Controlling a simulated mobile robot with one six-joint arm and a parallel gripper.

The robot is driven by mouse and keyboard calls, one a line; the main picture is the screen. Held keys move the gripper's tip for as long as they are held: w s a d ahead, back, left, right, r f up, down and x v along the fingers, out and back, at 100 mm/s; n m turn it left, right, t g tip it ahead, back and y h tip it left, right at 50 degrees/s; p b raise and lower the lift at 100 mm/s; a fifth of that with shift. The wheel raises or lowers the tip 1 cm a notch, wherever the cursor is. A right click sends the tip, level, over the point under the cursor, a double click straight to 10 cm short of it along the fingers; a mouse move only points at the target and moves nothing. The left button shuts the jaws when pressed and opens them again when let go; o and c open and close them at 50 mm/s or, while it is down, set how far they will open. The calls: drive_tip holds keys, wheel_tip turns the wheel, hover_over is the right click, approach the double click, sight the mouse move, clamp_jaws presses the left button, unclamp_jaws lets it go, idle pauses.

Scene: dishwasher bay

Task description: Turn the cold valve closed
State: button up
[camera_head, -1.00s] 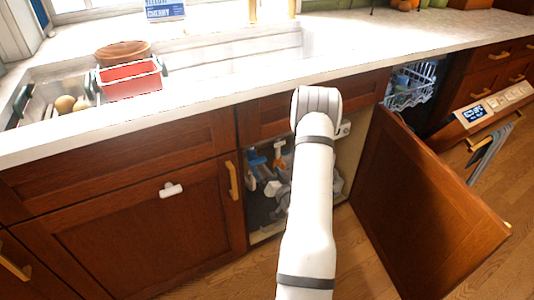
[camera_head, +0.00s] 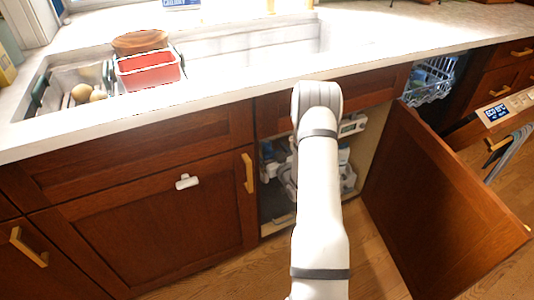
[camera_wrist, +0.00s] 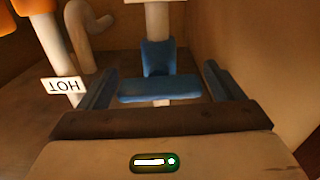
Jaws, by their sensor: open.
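In the wrist view the cold valve's blue handle (camera_wrist: 160,88) sits between the two fingers of my gripper (camera_wrist: 158,80), with a gap to each side. A blue valve body (camera_wrist: 158,57) and a pale pipe (camera_wrist: 158,20) stand behind the handle. The gripper is open, and neither finger visibly touches the handle. A white tag (camera_wrist: 63,85) reading HOT hangs on a pipe at the left, near an orange part (camera_wrist: 33,6). In the head view my arm reaches into the open sink cabinet and hides most of the valve area and fingers.
The cabinet door (camera_head: 440,205) stands swung open at the right of the opening. Cabinet walls (camera_wrist: 235,45) lie close on the right in the wrist view. A curved pipe (camera_wrist: 85,30) stands at the left. The counter edge (camera_head: 230,105) runs above the opening.

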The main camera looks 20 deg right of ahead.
drive_tip(key=shift+w, duration=0.15)
drive_tip(key=shift+c, duration=0.5)
drive_tip(key=c, duration=0.9)
drive_tip(key=shift+f+m+b, duration=0.1)
drive_tip(key=shift+m+b, duration=0.2)
drive_tip(key=shift+b, duration=0.25)
drive_tip(key=o, duration=1)
